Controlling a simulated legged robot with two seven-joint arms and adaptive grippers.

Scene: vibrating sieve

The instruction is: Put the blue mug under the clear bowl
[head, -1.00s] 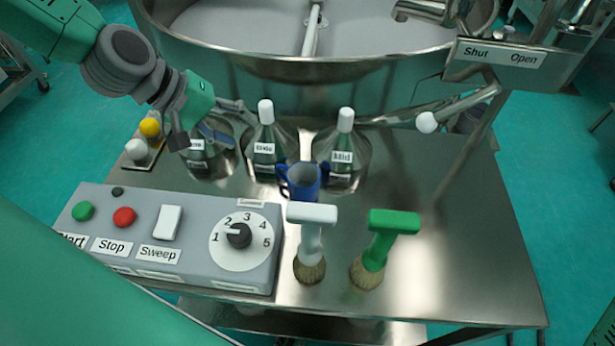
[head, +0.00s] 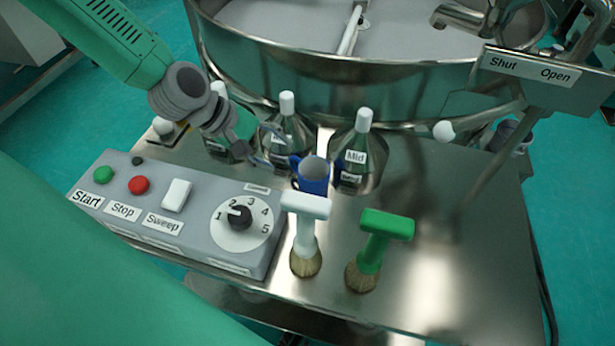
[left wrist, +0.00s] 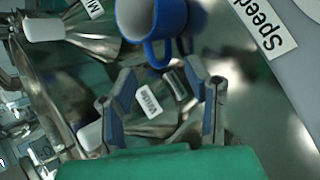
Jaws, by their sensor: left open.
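The blue mug (head: 312,186) stands upright on the metal table, behind the white brush and in front of the bottles. In the left wrist view the mug (left wrist: 172,20) is at the top, its handle pointing toward the gripper. My left gripper (head: 270,149) is open and empty, just left of the mug. In the left wrist view its fingers (left wrist: 160,72) are spread, with the tips short of the mug and a labelled bottle showing between them. I cannot make out a clear bowl in either view. My right gripper is not in view.
Bottles with white caps, one marked Mid (head: 355,157), stand behind the mug. A grey control box (head: 190,240) is at the left front. A white-handled brush (head: 305,206) and a green-handled brush (head: 387,224) stand in front. The large sieve (head: 340,85) is behind. The table's right side is clear.

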